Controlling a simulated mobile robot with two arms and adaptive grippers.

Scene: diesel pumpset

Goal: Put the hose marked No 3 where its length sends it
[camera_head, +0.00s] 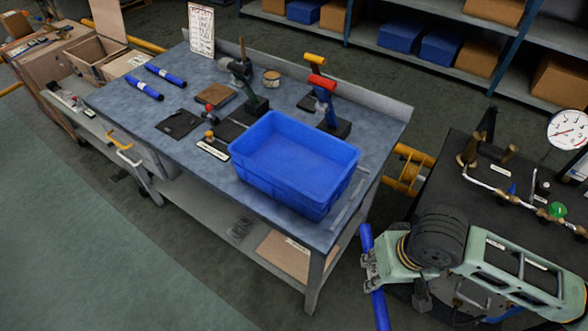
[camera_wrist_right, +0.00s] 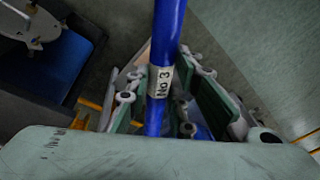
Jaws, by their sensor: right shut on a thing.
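My right gripper (camera_head: 371,268) is shut on a blue hose (camera_head: 379,308) at the right of the head view, beyond the workbench's near right corner. The hose hangs roughly upright, sticking out above and below the fingers. In the right wrist view the hose (camera_wrist_right: 166,40) runs between the fingers, and its white label (camera_wrist_right: 160,81) reads "No 3". Two shorter-looking blue hoses (camera_head: 144,89) (camera_head: 166,76) lie on the bench's left part. A sheet with printed lines (camera_head: 201,30) stands at the bench's back; its text is too small to read. My left gripper is not in view.
An empty-looking blue crate (camera_head: 240,160) stands on the workbench (camera_head: 125,105). Tools on stands (camera_head: 325,95) are behind it. Wooden boxes (camera_head: 97,58) are at the far left. A dark table with pipework and a gauge (camera_head: 567,129) is at the right. Floor at lower left is clear.

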